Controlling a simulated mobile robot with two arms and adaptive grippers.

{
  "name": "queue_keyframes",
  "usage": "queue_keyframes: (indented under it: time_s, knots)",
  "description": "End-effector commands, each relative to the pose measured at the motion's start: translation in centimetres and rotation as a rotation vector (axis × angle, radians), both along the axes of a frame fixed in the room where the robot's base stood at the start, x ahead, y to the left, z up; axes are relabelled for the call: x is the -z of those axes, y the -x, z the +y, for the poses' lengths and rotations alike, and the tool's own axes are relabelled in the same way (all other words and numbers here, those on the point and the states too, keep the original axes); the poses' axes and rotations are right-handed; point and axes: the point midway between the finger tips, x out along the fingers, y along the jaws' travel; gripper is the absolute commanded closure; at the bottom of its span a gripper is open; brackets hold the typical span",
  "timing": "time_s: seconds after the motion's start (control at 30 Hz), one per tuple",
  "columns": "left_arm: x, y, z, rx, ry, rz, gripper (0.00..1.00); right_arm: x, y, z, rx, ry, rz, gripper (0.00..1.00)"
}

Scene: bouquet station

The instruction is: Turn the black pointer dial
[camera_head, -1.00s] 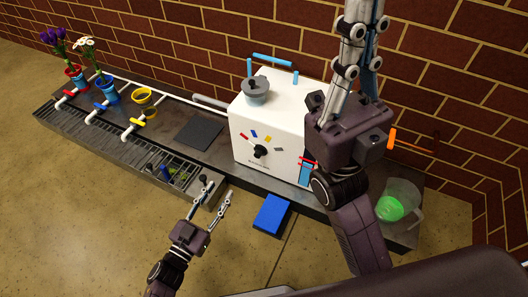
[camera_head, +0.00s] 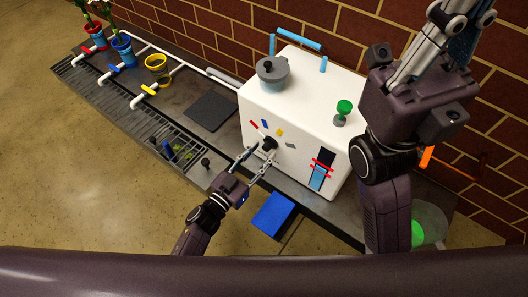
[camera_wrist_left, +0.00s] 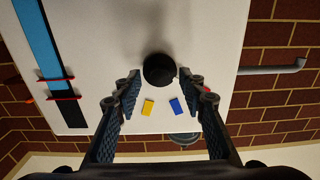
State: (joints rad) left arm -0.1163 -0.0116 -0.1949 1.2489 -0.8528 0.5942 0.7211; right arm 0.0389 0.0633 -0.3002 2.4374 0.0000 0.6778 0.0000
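The black pointer dial (camera_head: 269,143) is on the front of a white box (camera_head: 330,125). Red, blue (camera_head: 265,124), yellow (camera_head: 279,132) and grey (camera_head: 290,145) marks sit around it. My left gripper (camera_head: 258,158) is open in front of the dial. In the left wrist view, the dial (camera_wrist_left: 159,70) lies between and just beyond the spread fingertips (camera_wrist_left: 159,87), with no clear contact. I cannot tell which mark the pointer faces. My right gripper (camera_head: 455,45) is raised at the right; its fingertips run out of the top of the picture.
A blue block (camera_head: 272,214) lies below the front. A light-blue gauge with red markers (camera_head: 320,172) is right of the dial. Potted flowers (camera_head: 122,48) stand far left.

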Motion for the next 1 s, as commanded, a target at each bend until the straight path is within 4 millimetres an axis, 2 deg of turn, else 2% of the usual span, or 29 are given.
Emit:
queue_keyframes:
  time_s: [0.17, 0.43, 0.77, 1.0]
  knots:
    - [0.07, -1.08, -0.82, 0.001, 0.000, 0.000, 0.63, -0.21, 0.23, 0.05, 0.001, 0.001, -0.019, 1.00]
    - [-0.02, -1.19, -0.90, 0.001, -0.001, 0.001, 0.63, -0.34, 0.23, 0.06, 0.002, 0.001, -0.019, 1.00]
    - [-0.01, -1.17, -0.87, 0.001, 0.001, 0.001, 0.99, -0.34, 0.24, 0.08, 0.001, 0.002, -0.020, 1.00]
    - [-0.01, -1.16, -0.87, 0.001, -0.008, -0.006, 1.00, -0.35, 0.26, 0.07, 0.001, 0.002, -0.021, 1.00]
